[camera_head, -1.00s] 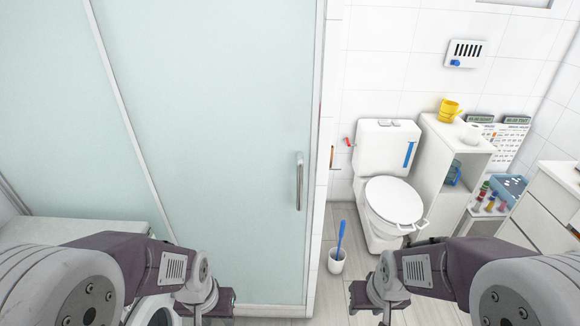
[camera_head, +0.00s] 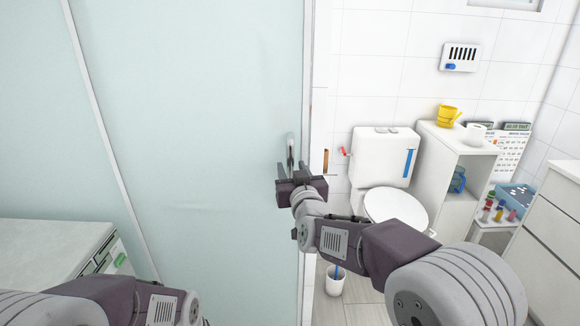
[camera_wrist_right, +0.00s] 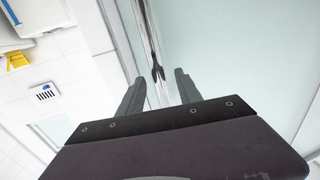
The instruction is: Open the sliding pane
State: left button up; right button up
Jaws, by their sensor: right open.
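The sliding pane (camera_head: 200,130) is a large pale green frosted panel filling the left half of the head view. Its upright metal handle (camera_head: 290,150) is near its right edge; the lower part is hidden behind my right gripper (camera_head: 296,170). The right gripper is open at the handle. In the right wrist view, the pane (camera_wrist_right: 235,50) lies ahead, and the handle (camera_wrist_right: 152,45) runs toward the gap between the two spread fingers (camera_wrist_right: 160,90). I cannot tell whether they touch it. My left arm is at the bottom left; its gripper is out of view.
A brush holder (camera_head: 335,284) is on the floor near my right arm. A white counter (camera_head: 45,250) is at left.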

jog(key=shift+w+a, duration=0.15)
jog(key=shift+w, duration=0.55)
jog(key=shift+w+a, duration=0.1)
jog(key=shift+w, duration=0.6)
grip_shut()
